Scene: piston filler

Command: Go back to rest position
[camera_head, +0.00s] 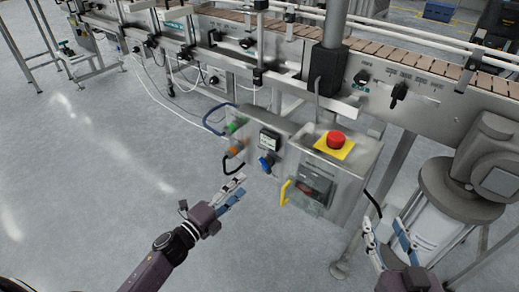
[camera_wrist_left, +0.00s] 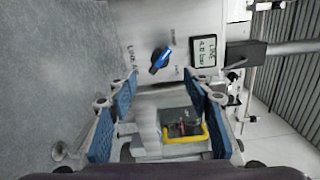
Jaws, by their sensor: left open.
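My left gripper (camera_head: 238,186) is in front of the lower left of the control boxes in the head view. Its blue-padded fingers are apart with nothing between them. In the left wrist view the open left gripper (camera_wrist_left: 157,88) frames part of the control panel, with a gap of air before it. My right gripper (camera_head: 388,232) is at the lower right of the head view, its fingers apart and empty. Neither gripper visibly touches the machine.
The control box has a red emergency button (camera_head: 336,139), a blue knob (camera_head: 266,164), a small display (camera_head: 270,141) and a yellow handle (camera_head: 285,192). A conveyor (camera_head: 420,66) runs behind. The grey floor (camera_head: 90,190) at the left is clear.

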